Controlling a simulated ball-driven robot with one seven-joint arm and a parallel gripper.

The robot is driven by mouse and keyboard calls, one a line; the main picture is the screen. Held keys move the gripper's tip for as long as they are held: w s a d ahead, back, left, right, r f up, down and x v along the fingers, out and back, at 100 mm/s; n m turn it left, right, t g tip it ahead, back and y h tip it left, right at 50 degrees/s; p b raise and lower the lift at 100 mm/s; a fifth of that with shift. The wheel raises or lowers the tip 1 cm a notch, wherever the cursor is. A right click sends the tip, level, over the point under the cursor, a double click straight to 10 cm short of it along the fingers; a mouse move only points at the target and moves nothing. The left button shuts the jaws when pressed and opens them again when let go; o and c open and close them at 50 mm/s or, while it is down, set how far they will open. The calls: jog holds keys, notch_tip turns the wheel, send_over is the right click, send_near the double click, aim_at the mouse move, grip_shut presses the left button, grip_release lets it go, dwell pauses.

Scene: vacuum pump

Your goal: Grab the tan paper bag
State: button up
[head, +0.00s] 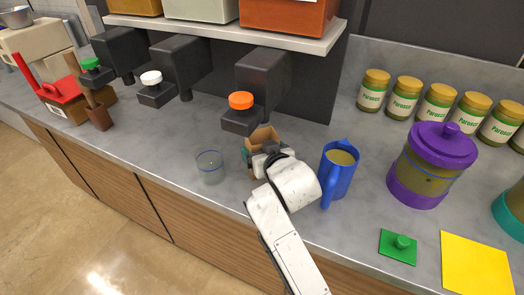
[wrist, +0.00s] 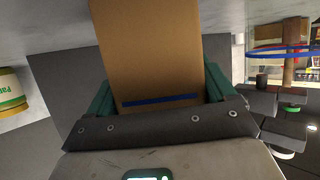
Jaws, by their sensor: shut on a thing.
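The tan paper bag (head: 264,136) stands on the counter below the orange-capped dispenser, mostly hidden behind my gripper in the head view. In the wrist view the tan bag (wrist: 148,50) fills the upper middle, with a dark blue stripe across it. My gripper (wrist: 158,92) has a green finger on each side of the bag and is shut on it. In the head view my gripper (head: 264,160) reaches in from the front, low against the bag. The picture does not clearly show whether the bag touches the counter.
A clear glass (head: 210,167) stands just left of my gripper, and a blue pitcher (head: 338,172) close on its right. The orange-capped dispenser (head: 241,110) hangs above. A purple lidded container (head: 430,165) and several jars (head: 437,102) stand at right. The front-left counter is clear.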

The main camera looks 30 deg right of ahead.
jog(key=shift+r, duration=0.15)
jog(key=f+b+v, duration=0.1)
jog(key=f+v, duration=0.1)
jog(key=v, duration=0.6)
jog(key=s+f+b+v, duration=0.1)
jog(key=f+v, duration=0.1)
jog(key=v, duration=0.7)
jog(key=shift+s+a+r, duration=0.2)
jog(key=shift+s, duration=0.45)
jog(key=shift+s, duration=0.1)
